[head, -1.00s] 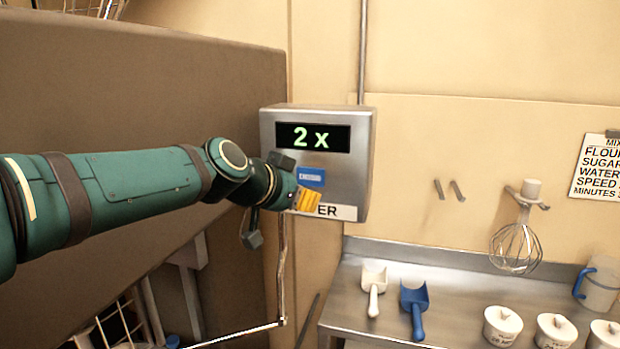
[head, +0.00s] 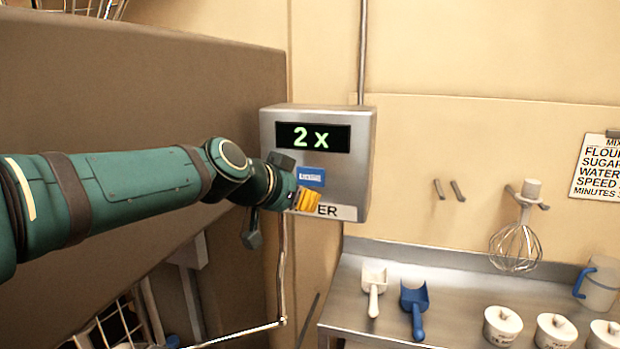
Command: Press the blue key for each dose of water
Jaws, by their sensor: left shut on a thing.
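The grey metal water box (head: 364,160) is on the wall, and its display (head: 313,137) reads "2 x" in green. The blue key (head: 311,177) is below the display, with small white lettering. A white label (head: 337,211) under it shows only "ER"; the rest is hidden. My left gripper (head: 292,193) is in front of the box's lower left, just below the blue key. It is shut on a yellow ridged thing (head: 306,201), partly hidden by the gripper. I cannot tell whether it touches the box. My right gripper is not in view.
A steel counter (head: 385,262) at lower right holds a white scoop (head: 374,281), a blue scoop (head: 415,300), several lidded white pots (head: 502,325) and a jug (head: 600,285). A whisk (head: 515,247) hangs above. A brown panel (head: 200,90) fills the left.

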